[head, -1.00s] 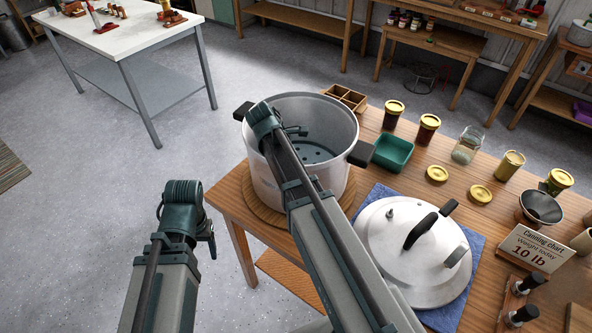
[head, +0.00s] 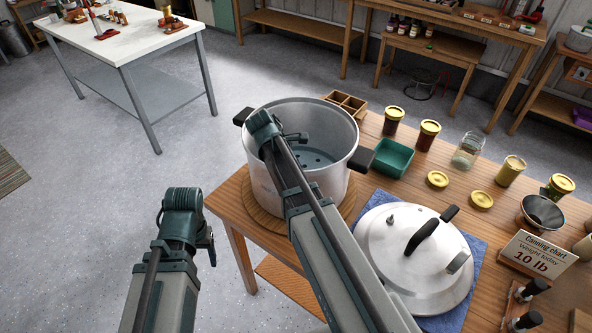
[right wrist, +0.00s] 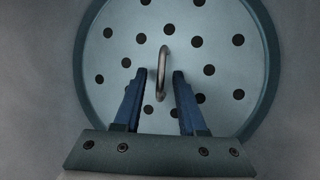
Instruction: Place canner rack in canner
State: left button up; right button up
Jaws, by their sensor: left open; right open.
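The canner (head: 338,180) is a large silver pot with two black side handles, standing open on the wooden table. The canner rack (head: 318,160), a blue-grey disc with round holes, lies low inside it. In the right wrist view the rack (right wrist: 205,30) fills the middle, with an upright metal loop handle (right wrist: 162,62). My right gripper (right wrist: 154,75) is open, its two fingers on either side of the loop. In the head view my right arm hides part of the rack and the pot's near rim. My left gripper (head: 211,246) is open and empty, left of the table.
The canner lid (head: 412,262) lies on a blue cloth right of the pot. A green bin (head: 393,158), a wooden divided box (head: 346,102), jars and gold lids stand behind and to the right. A canning chart sign (head: 538,255) is at the right.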

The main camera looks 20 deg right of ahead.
pick_arm(q)
notch_tip(320, 180, up, 11)
jog(key=p, duration=1.1)
pick_arm(e)
jog(key=v, duration=1.2)
jog(key=shift+r, duration=0.1)
